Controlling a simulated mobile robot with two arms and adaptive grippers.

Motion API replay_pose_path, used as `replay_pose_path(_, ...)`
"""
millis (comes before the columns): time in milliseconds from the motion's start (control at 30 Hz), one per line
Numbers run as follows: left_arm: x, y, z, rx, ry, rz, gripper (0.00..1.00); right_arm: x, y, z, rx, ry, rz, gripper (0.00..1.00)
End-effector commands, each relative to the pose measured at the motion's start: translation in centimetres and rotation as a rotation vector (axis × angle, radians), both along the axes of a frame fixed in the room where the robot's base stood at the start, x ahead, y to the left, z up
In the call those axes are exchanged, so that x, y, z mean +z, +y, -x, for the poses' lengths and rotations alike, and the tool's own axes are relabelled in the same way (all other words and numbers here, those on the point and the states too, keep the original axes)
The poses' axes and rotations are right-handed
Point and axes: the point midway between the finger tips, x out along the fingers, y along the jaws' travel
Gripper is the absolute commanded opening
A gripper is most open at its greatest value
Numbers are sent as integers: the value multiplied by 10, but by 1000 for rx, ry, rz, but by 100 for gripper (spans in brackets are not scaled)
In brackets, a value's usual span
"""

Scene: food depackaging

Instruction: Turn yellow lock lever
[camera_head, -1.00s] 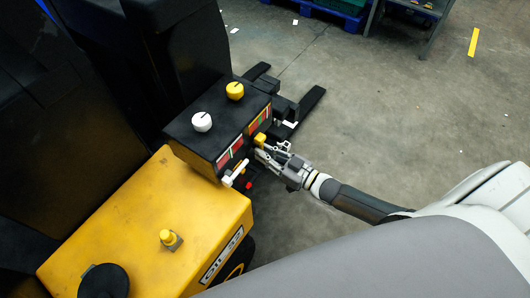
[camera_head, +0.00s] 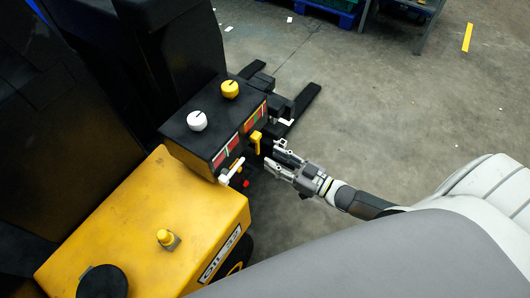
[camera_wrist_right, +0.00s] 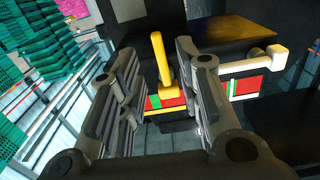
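The yellow lock lever (camera_head: 256,141) is on the front of the black control box (camera_head: 203,152), below the yellow knob (camera_head: 230,89), beside a red and green label. In the right wrist view the lever (camera_wrist_right: 160,62) hangs between the two fingers, further off. My right gripper (camera_head: 274,157) is open and empty, a little to the right of the lever and apart from it. The wrist view shows its spread fingers (camera_wrist_right: 160,95). A white lever (camera_head: 231,171) is on the same face, lower left. My left gripper is not in view.
A white knob (camera_head: 197,121) sits on top of the box. The yellow machine body (camera_head: 130,228) with a small yellow button (camera_head: 165,237) lies to the left. Dark forks (camera_head: 297,102) lie behind.

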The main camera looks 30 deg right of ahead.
Motion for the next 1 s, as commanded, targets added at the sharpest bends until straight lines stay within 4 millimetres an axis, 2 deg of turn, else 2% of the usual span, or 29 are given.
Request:
replay_pose_path(33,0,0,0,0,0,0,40,-1,-6,10,-1,3,2,32)
replay_pose_path(200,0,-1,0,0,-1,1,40,-1,-21,36,0,3,1,32)
replay_pose_path(400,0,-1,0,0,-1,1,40,0,-31,52,0,1,1,32)
replay_pose_path(1000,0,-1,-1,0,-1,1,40,0,-33,56,0,1,-1,32)
